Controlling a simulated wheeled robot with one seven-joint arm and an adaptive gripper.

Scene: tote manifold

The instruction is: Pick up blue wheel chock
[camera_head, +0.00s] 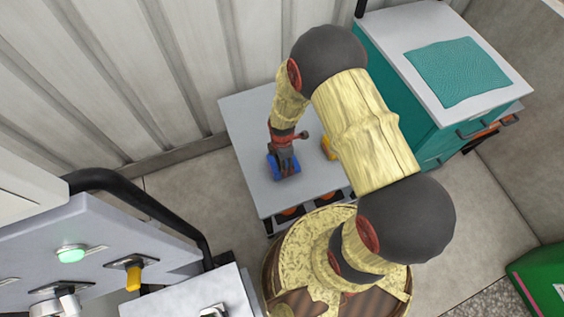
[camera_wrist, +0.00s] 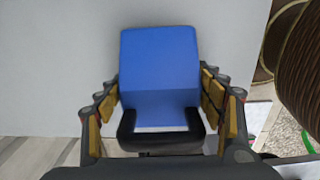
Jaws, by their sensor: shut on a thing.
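The blue wheel chock (camera_head: 285,166) is on or just above the grey tabletop, near its left part in the head view. In the wrist view the blue wheel chock (camera_wrist: 160,65) fills the middle, with its lower part between the fingers. My gripper (camera_head: 284,156) comes down over it from above. In the wrist view my gripper (camera_wrist: 163,105) has its padded fingers on both sides of the chock and is shut on it. I cannot tell whether the chock touches the table.
The grey table (camera_head: 250,120) also bears a yellow object (camera_head: 327,147), partly hidden by my arm. A teal cabinet with a white top (camera_head: 405,30) and a teal mat (camera_head: 457,72) stands to the right. A ribbed wall (camera_head: 130,80) is behind. A control panel (camera_head: 100,245) is at lower left.

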